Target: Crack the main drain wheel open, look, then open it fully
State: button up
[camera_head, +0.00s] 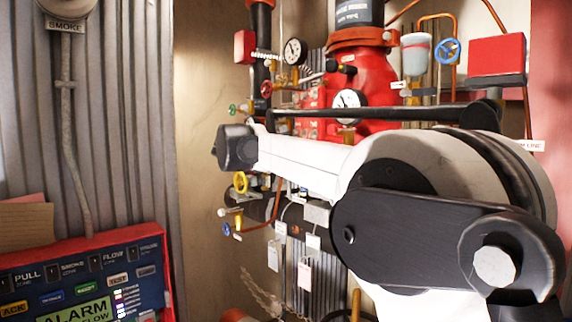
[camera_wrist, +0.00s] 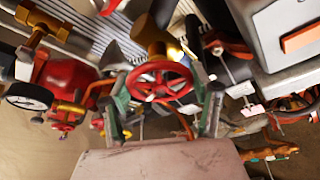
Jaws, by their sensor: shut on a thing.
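A red handwheel (camera_wrist: 160,85) with spokes is in the middle of the wrist view, in front of a brass valve body (camera_wrist: 154,38). My gripper (camera_wrist: 163,97) has its two green-grey fingers on the left and right of the wheel, shut on its rim. The pale block at the bottom of the wrist view is part of my gripper. In the head view my arm crosses from the right and hides my gripper and this wheel. I see no label naming the wheel, and cannot tell how far the valve is open.
In the wrist view, a pressure gauge (camera_wrist: 28,96) is at the left and a grey box (camera_wrist: 285,30) at the upper right. An alarm panel (camera_head: 85,275) is lower left.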

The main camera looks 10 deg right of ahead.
dwell(0.4)
jog(key=o, duration=1.2)
jog(key=shift+c, duration=0.2)
jog(key=shift+s+a, duration=0.1)
jog(key=v, duration=1.1)
jog(key=shift+s+a+r, duration=0.2)
jog(key=shift+a+r, duration=0.05)
